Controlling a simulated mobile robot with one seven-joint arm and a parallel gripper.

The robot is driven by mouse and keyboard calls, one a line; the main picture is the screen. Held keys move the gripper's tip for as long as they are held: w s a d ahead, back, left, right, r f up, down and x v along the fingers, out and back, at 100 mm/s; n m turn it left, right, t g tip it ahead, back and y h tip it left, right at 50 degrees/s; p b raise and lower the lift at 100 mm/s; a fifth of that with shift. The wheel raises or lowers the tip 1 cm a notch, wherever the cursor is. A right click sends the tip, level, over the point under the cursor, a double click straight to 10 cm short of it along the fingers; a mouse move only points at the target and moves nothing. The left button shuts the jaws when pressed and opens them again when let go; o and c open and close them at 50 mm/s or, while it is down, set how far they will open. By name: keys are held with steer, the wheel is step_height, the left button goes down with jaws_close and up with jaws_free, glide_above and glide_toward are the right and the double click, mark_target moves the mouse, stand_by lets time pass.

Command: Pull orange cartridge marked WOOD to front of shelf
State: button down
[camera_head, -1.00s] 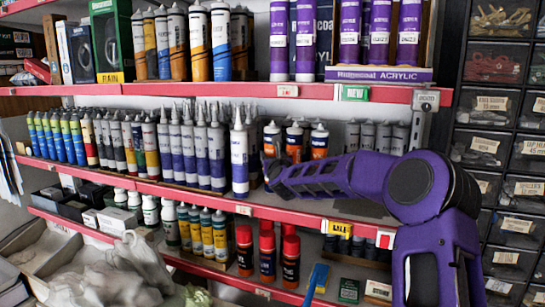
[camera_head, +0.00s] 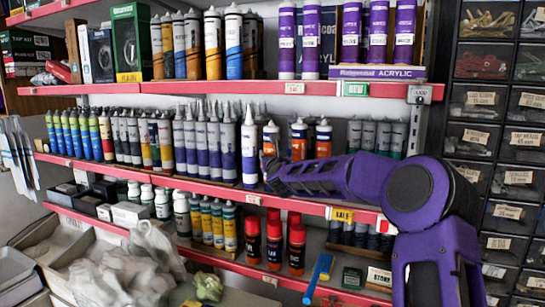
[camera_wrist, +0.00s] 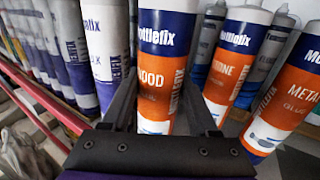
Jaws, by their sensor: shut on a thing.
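The orange cartridge marked WOOD (camera_wrist: 155,75) stands upright between the two black fingers of my gripper (camera_wrist: 160,88) in the wrist view. It has a blue top band, and its lower end is hidden behind the gripper. In the head view my gripper (camera_head: 268,168) reaches in over the middle shelf (camera_head: 180,177), and the WOOD cartridge (camera_head: 271,138) shows its white cap and orange body just above it. My gripper is shut on this cartridge.
Two more orange cartridges (camera_head: 299,140) (camera_head: 323,140) stand just right of the held one. A tall white-and-purple cartridge (camera_head: 249,148) stands close on its left, near the shelf edge. Grey cartridges (camera_head: 375,138) stand farther right. An upper shelf (camera_head: 220,87) hangs above.

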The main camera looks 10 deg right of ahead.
steer(key=shift+c, duration=0.4)
jaws_free()
steer(key=s+b, duration=0.2)
steer(key=s, duration=1.5)
steer(key=shift+s, duration=0.2)
steer(key=shift+w+a, duration=0.1)
steer(key=shift+a, duration=0.05)
